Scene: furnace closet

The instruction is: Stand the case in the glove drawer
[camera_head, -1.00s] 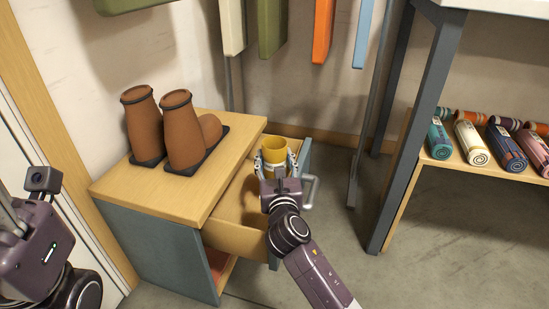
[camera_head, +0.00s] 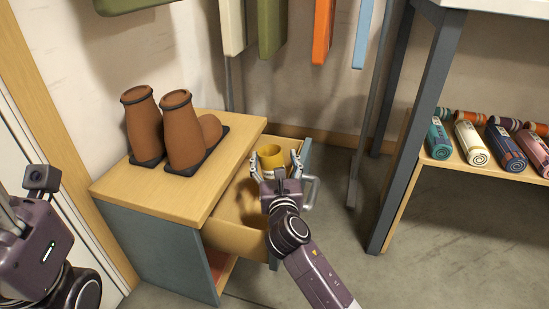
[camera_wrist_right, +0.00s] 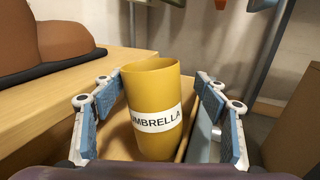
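The case is a yellow, open-topped cylinder (camera_head: 269,158) with a white band reading "UMBRELLA", clear on the case in the right wrist view (camera_wrist_right: 155,95). It stands roughly upright inside the pulled-out wooden drawer (camera_head: 234,238), at its far end. My right gripper (camera_head: 275,159) is open, its blue-padded fingers spread on both sides of the case with gaps to it. The case's base is partly hidden by the gripper in the head view. My left gripper (camera_head: 12,215) is at the left edge, partly cut off, so its fingers cannot be judged.
Brown boots (camera_head: 182,130) stand on a dark tray on the cabinet top (camera_head: 185,195) beside the drawer. A dark table leg (camera_head: 415,130) and a shelf of rolled items (camera_head: 470,143) are at the right. Coloured items hang above. Open floor lies in front.

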